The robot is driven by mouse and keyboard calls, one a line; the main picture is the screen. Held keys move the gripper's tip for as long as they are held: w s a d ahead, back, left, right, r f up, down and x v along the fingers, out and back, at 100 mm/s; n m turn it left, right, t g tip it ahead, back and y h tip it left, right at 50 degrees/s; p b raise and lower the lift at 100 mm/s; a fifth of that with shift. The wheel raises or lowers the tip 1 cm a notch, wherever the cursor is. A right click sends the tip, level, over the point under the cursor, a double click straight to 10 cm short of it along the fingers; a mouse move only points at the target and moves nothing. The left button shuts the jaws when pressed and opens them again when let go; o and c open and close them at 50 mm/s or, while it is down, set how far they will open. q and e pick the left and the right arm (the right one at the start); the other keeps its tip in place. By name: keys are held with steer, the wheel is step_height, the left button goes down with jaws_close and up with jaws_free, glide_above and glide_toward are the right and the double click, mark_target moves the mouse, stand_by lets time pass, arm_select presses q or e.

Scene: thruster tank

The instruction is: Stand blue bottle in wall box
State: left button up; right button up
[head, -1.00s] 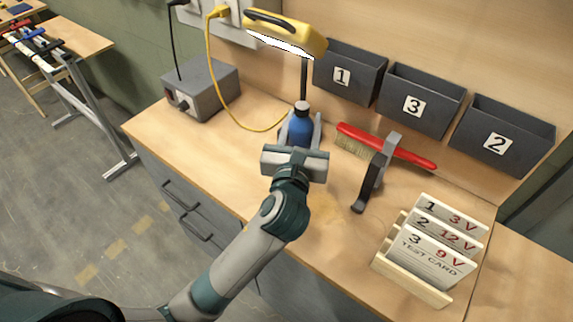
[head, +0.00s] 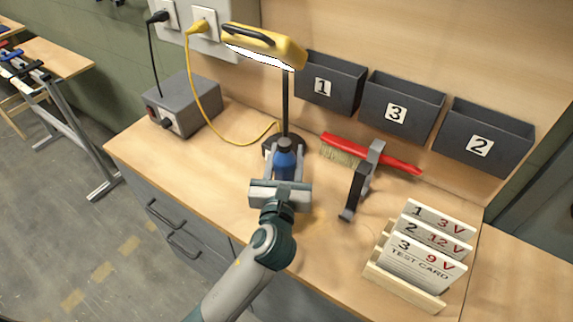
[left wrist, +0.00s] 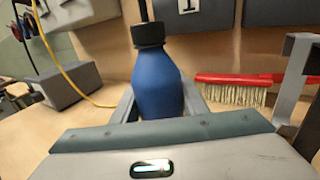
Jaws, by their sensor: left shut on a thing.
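The blue bottle (head: 285,162) with a dark cap stands upright between the fingers of my left gripper (head: 285,175), over the bench in front of the lamp. The left gripper is shut on it. In the left wrist view the bottle (left wrist: 158,88) is upright between the two fingers (left wrist: 160,105); its lower part is hidden by the gripper body. Whether its base touches the bench is hidden. Three dark wall boxes hang on the back panel: box 1 (head: 343,86), box 3 (head: 420,112) and box 2 (head: 500,145). My right gripper is out of view.
A yellow lamp (head: 265,44) stands behind the bottle. A red brush (head: 390,158) and a grey-black clamp-like stand (head: 357,190) are to the right. A card rack (head: 410,290) is at front right. A grey box (head: 190,105) with a yellow cable (head: 208,115) is at left.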

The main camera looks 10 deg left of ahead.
arm_select(q)
step_height(320, 180, down, 3)
steer(key=shift+f, duration=0.25)
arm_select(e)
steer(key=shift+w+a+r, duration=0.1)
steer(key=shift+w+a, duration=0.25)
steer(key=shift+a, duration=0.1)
arm_select(q)
steer(key=shift+f, duration=0.15)
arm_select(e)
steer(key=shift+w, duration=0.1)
arm_select(q)
steer(key=o, duration=1.2)
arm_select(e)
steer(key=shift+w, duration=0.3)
arm_select(q)
steer(key=shift+r, duration=0.2)
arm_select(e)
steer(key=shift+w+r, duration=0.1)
